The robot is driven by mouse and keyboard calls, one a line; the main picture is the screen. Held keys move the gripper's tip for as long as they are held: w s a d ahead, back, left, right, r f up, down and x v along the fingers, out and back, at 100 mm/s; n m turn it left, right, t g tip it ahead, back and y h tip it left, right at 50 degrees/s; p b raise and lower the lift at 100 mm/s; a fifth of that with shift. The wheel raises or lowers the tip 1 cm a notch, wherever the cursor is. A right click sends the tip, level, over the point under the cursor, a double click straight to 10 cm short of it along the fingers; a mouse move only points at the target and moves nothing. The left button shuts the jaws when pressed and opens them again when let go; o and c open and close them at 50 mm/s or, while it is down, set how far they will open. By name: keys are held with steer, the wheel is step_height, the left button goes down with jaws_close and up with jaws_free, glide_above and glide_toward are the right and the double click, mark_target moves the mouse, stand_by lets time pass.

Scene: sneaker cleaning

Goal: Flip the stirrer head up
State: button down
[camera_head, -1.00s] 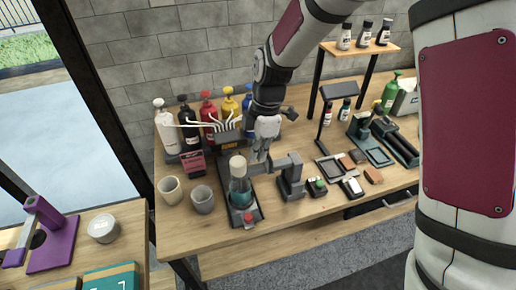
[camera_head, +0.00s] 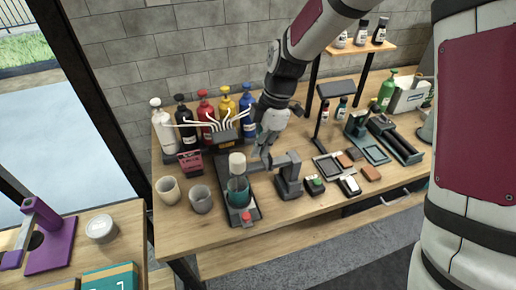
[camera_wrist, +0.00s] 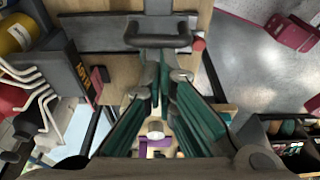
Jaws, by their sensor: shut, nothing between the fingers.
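Several pump bottles (camera_head: 204,110) and a rack with white bent tubes (camera_head: 225,135) stand behind and left. Two cups (camera_head: 201,199) are left of the stirrer. A black stand (camera_head: 322,115), small trays and blocks lie to the right.

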steer(key=shift+w+d+r+y, duration=0.15)
steer(key=shift+d+r+y, duration=0.1)
steer(key=shift+d, duration=0.2)
steer(key=shift+w+d+r+y, duration=0.15)
steer(key=shift+d+y, duration=0.1)
steer(key=shift+d, duration=0.2)
steer(key=w+d+f+g+y+b, duration=0.1)
steer(key=w+d+y+b, duration=0.1)
steer(key=d+y, duration=0.2)
steer(key=w+d+f+g+y+b, duration=0.1)
steer(key=w+d+y+b, duration=0.1)
steer(key=d, duration=0.8)
steer(key=w+d+f+g+y+b, duration=0.1)
steer(key=w+d+f+y+b, duration=0.1)
steer(key=d+y, duration=0.4)
steer(key=shift+d+g+b, duration=0.4)
steer(key=shift+d+b, duration=0.25)
steer(key=shift+b, duration=0.2)
steer(key=shift+d+f, duration=0.1)
steer(key=shift+f, duration=0.05)
